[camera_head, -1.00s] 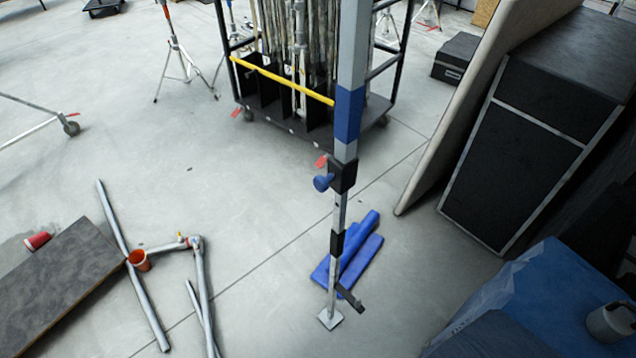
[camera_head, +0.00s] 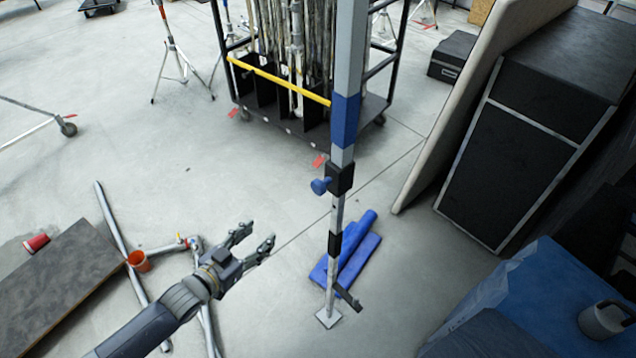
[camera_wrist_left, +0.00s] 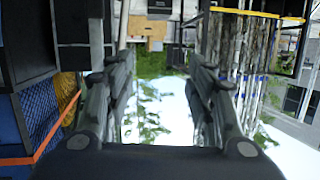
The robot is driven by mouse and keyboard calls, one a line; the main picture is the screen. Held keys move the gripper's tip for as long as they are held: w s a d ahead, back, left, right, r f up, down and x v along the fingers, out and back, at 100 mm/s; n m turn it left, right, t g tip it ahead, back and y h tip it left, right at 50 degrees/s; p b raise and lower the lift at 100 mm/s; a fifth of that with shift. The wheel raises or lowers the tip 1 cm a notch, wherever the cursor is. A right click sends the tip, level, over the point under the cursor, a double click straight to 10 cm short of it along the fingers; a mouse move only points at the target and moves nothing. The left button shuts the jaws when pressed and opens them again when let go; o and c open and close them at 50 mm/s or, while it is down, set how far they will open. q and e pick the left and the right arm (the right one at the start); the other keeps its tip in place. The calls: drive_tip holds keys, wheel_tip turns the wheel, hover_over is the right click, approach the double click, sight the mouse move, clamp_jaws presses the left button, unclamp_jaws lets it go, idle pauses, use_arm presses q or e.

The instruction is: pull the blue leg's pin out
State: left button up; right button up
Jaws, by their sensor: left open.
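The leg (camera_head: 344,120) is an upright metal post with a blue band, standing on a small square foot on the floor in the head view. Its pin has a blue knob (camera_head: 320,186) that sticks out to the left of a black collar (camera_head: 341,178) on the post. My left gripper (camera_head: 259,239) is open and empty, below and to the left of the knob and apart from it. In the left wrist view the two fingers (camera_wrist_left: 160,100) are spread with nothing between them. The pin is not clearly seen in that view. My right gripper is not in view.
Blue pads (camera_head: 352,250) lie on the floor behind the post. A black cart (camera_head: 292,110) with a yellow bar holds several poles at the back. Black cases (camera_head: 520,150) and a blue-covered box (camera_head: 545,300) stand to the right. Metal tubes (camera_head: 120,230) lie at left.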

sight(315, 188)
use_arm(q)
drive_tip(key=s+d+r+m+h, duration=0.1)
drive_tip(key=s+d+r+h, duration=0.2)
drive_tip(key=r, duration=0.5)
drive_tip(key=d+r+m+h, duration=0.2)
drive_tip(key=d+r, duration=0.3)
drive_tip(key=r, duration=0.3)
drive_tip(key=p+x, duration=0.3)
drive_tip(key=x, duration=0.6)
drive_tip(key=shift+d, duration=0.1)
drive_tip(key=shift+w+d+f, duration=0.15)
drive_tip(key=shift+w+d, duration=0.25)
drive_tip(key=shift+d, duration=0.05)
drive_tip(key=shift+c, duration=0.6)
